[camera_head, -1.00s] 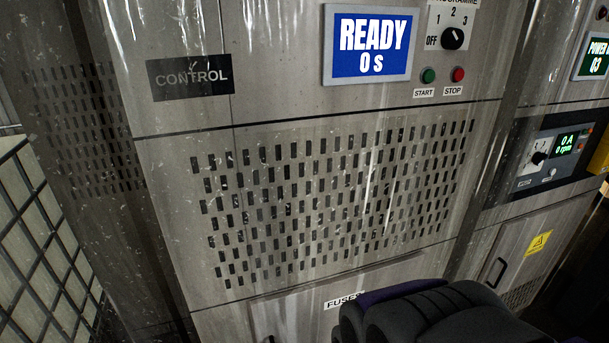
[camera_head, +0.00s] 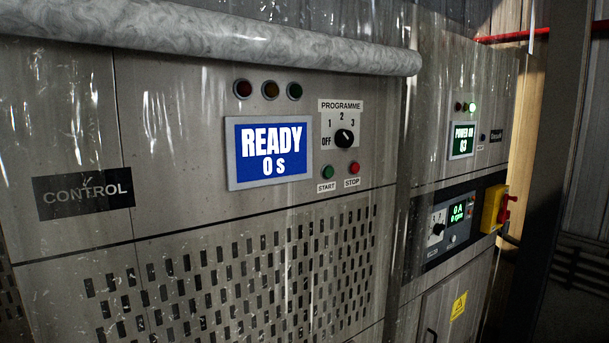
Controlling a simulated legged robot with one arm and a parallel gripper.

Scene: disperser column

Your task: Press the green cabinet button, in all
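The green button (camera_head: 327,171) sits on the front of the grey control cabinet (camera_head: 60,115), above a label reading START. Its face looks round and unobstructed. Just to its right is the red button (camera_head: 354,168), labelled STOP. The blue display (camera_head: 269,152) to the left of the buttons reads READY 0 s. My gripper is not in this view, so I cannot see where it is relative to the button.
The programme dial (camera_head: 344,138) is above the buttons. A yellow and red switch (camera_head: 495,208) juts out at the right. Vent slots (camera_head: 270,270) lie below.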

